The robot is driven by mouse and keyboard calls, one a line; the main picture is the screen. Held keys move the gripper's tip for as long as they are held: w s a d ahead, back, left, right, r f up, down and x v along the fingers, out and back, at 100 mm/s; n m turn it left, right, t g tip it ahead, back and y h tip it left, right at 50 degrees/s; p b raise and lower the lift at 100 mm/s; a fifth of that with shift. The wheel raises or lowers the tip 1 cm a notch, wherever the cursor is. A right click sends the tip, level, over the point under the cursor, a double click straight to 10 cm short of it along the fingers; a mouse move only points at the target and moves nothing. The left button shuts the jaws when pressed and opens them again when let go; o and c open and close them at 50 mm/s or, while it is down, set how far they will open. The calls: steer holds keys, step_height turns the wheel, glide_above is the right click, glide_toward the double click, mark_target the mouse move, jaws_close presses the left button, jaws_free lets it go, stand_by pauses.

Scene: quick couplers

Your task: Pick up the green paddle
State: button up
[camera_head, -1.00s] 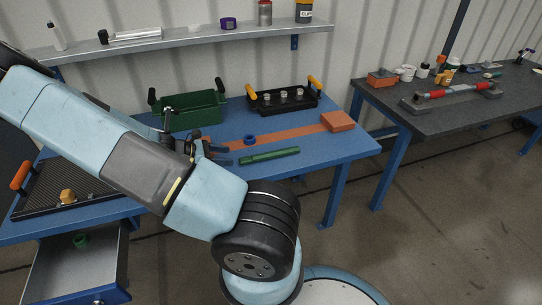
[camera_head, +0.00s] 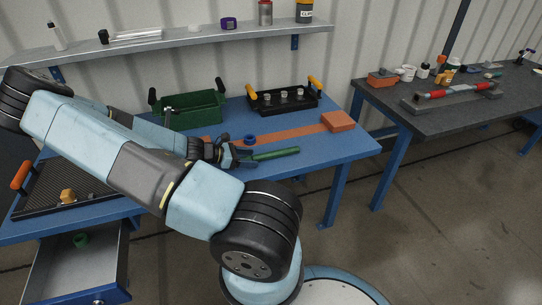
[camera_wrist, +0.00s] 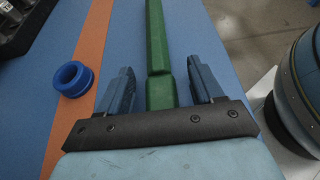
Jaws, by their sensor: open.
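The green paddle (camera_head: 276,153) lies on the blue table near its front edge. In the wrist view the green paddle (camera_wrist: 156,50) runs from the top of the picture down between my fingers, and its lower end is hidden behind the gripper's bracket. My gripper (camera_head: 240,158) is at the left end of the paddle in the head view. In the wrist view my gripper (camera_wrist: 160,82) is open, with one finger on each side of the paddle and a gap on both sides. I cannot tell its height above the table.
A blue ring (camera_wrist: 73,79) sits close to the left finger, on an orange strip (camera_wrist: 84,60); the ring also shows in the head view (camera_head: 249,140). A green crate (camera_head: 193,110), a black tray (camera_head: 284,101) and an orange block (camera_head: 338,121) stand farther back.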

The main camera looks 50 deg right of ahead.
steer(key=shift+c, duration=0.3)
steer(key=c, duration=1)
steer(key=shift+r, duration=0.1)
